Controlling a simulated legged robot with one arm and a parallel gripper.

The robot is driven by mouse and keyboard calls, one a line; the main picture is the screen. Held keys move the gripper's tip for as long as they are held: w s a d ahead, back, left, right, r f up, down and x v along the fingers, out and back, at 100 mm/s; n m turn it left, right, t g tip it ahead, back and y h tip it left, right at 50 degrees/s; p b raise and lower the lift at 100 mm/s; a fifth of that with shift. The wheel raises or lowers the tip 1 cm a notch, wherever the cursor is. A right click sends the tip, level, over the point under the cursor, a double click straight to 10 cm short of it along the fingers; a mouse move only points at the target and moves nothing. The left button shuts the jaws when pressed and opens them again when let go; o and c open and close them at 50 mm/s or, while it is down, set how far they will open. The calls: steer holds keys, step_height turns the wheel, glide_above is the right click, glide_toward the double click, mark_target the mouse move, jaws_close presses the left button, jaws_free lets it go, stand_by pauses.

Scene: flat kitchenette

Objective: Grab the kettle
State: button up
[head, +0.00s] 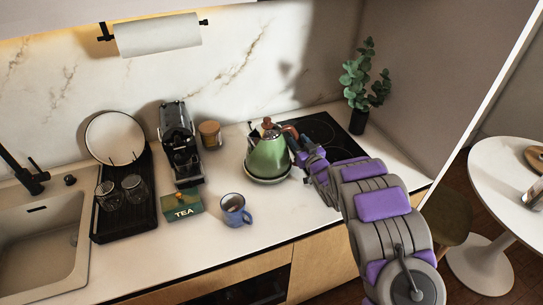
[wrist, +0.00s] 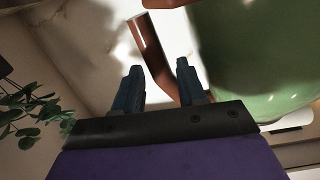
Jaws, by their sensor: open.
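The green kettle (head: 267,157) with a reddish-brown lid and handle stands on a pale round base on the counter. In the wrist view its green body (wrist: 255,50) fills the upper right. Its brown handle (wrist: 150,45) runs down between my two dark fingers. My gripper (wrist: 160,68) is open, with one finger on each side of the handle in the picture. I cannot tell whether either finger touches it. In the head view my gripper (head: 299,147) is right beside the kettle's handle side, partly hidden by my arm.
A blue mug (head: 234,210), green tea box (head: 183,208) and black coffee machine (head: 180,146) stand left of the kettle. A black cooktop (head: 325,128) lies behind it. A plant (head: 359,115) stands at the back right. The front counter right of the mug is clear.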

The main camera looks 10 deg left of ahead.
mark_target(296, 140)
steer(key=shift+x, duration=1.5)
steer(key=shift+s+a+f, duration=0.1)
steer(key=shift+a, duration=0.05)
jaws_close()
